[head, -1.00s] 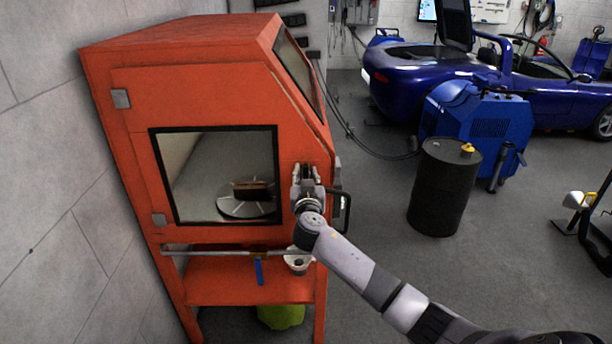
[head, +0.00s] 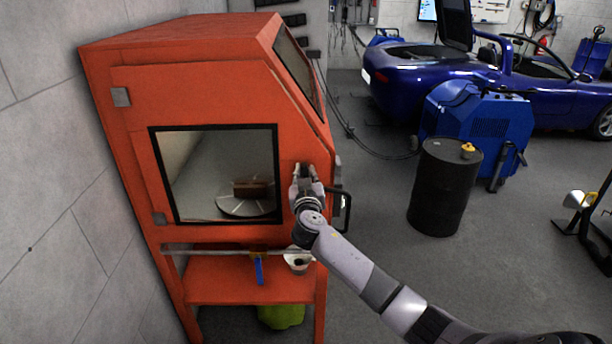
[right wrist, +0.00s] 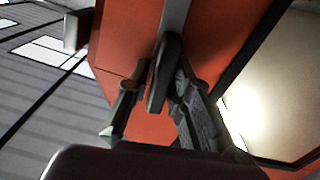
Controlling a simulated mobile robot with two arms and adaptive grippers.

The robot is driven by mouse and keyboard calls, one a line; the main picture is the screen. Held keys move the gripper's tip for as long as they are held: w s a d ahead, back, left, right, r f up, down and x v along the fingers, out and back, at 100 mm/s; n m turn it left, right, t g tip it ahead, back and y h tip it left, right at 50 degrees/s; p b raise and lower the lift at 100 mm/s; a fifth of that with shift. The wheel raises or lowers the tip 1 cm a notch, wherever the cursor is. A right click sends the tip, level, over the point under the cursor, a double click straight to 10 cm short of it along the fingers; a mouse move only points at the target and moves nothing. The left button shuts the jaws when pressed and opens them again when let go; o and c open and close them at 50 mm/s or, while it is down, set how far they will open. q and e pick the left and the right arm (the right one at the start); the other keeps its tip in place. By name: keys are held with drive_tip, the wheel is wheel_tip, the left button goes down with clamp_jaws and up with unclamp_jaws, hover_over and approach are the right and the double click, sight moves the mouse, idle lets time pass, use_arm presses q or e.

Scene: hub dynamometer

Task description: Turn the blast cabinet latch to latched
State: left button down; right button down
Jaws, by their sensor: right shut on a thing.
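The orange blast cabinet (head: 215,85) stands at the left of the head view, its windowed front door closed. My right gripper (head: 308,175) is at the right edge of that door, beside the window. In the right wrist view my right gripper (right wrist: 160,82) has its fingers on either side of the dark latch handle (right wrist: 163,72) and is shut on it. A grey strip runs up from the handle across the orange panel. In the head view the gripper mostly hides the latch, so its exact angle is hard to tell. My left gripper is not in view.
A dark pull handle (head: 346,208) sticks out just right of my gripper. A black drum (head: 445,190), a blue machine (head: 480,120) and a blue car (head: 410,75) stand to the right. A grey bar (head: 210,251) crosses the cabinet's front below the door. Grey floor lies open between.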

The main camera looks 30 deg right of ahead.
drive_tip(key=n, duration=0.3)
drive_tip(key=shift+a+n, duration=0.1)
drive_tip(key=shift+n, duration=0.2)
drive_tip(key=n, duration=0.3)
drive_tip(key=shift+w+a+f+n, duration=0.1)
drive_tip(key=shift+n, duration=0.2)
drive_tip(key=n, duration=0.4)
drive_tip(key=shift+n+p, duration=0.3)
drive_tip(key=shift+p, duration=0.1)
drive_tip(key=shift+a+f+n+p, duration=0.15)
drive_tip(key=shift+n+p, duration=0.2)
drive_tip(key=shift+n, duration=0.75)
drive_tip(key=shift+d+f+n+p, duration=0.1)
drive_tip(key=shift+n+p, duration=0.2)
drive_tip(key=shift+n, duration=0.8)
drive_tip(key=c, duration=1.6)
unclamp_jaws()
drive_tip(key=shift+a, duration=0.1)
drive_tip(key=shift+o, duration=0.2)
